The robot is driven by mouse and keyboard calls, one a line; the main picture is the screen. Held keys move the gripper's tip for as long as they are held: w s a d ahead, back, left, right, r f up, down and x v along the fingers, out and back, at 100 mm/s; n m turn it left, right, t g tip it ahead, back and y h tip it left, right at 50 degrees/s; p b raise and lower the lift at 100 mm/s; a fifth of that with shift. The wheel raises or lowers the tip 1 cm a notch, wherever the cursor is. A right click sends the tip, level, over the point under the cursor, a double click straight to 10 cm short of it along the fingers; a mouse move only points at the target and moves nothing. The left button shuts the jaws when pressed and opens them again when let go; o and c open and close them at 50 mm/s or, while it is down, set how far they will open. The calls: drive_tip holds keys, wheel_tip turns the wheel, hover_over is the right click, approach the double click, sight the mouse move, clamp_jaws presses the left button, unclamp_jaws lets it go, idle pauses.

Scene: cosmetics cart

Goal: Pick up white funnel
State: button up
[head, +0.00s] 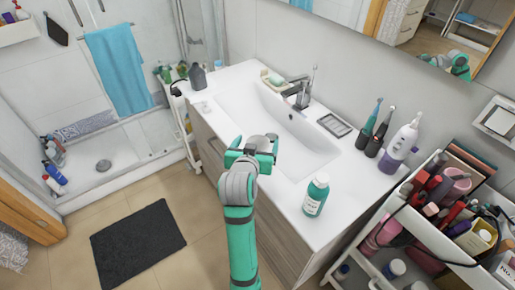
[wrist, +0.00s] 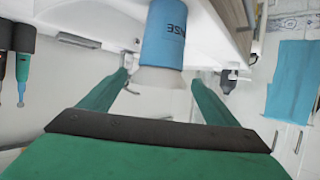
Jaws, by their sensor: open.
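The white funnel (wrist: 160,79) shows in the wrist view as a pale flared piece at the end of a blue bottle (wrist: 164,38) with dark lettering. It appears inverted in that view. My gripper (head: 254,150) is open over the counter's left part, in front of the sink. Its two teal fingers stand on either side of the funnel in the wrist view, with gaps. In the head view a pale rounded top of the funnel (head: 258,142) shows between the fingers. The blue bottle is hidden there by my gripper.
The sink (head: 290,135) lies just behind my gripper. A teal bottle (head: 316,196) with a white cap stands on the counter to the right. A crowded cart (head: 430,235) is at right.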

drive_tip(key=shift+w+d, duration=0.2)
drive_tip(key=shift+w, duration=0.05)
drive_tip(key=shift+f, duration=0.1)
drive_tip(key=c, duration=1.1)
